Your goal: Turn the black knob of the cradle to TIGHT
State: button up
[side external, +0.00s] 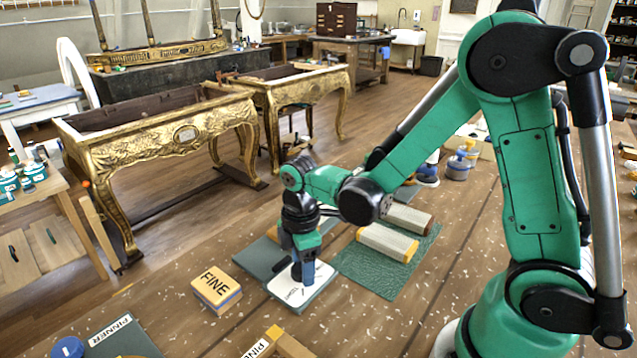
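My gripper (303,277) points straight down onto a white-topped grey block (322,283) on the brown bench. Its fingertips are at or just above the white face; I cannot tell whether they touch it. Small dark lettering shows on the white face left of the fingers, too small to read surely. No part is clearly recognisable as the cradle.
A yellow block marked FINE (217,284) sits left of the white-topped block. A green mat (352,268) with two pale-topped blocks (387,242) lies to the right. A dark PINNER block (118,338) and a yellow labelled piece (275,344) are in front. Gilt consoles (165,143) stand behind.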

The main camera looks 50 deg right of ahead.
grip_shut()
jog(key=shift+m, duration=0.4)
jog(key=m, duration=0.8)
jog(key=shift+a, duration=0.1)
jog(key=m, duration=0.4)
jog(key=shift+a+m, duration=0.1)
jog(key=shift+m, duration=0.3)
jog(key=m, duration=0.4)
jog(key=shift+m, duration=0.3)
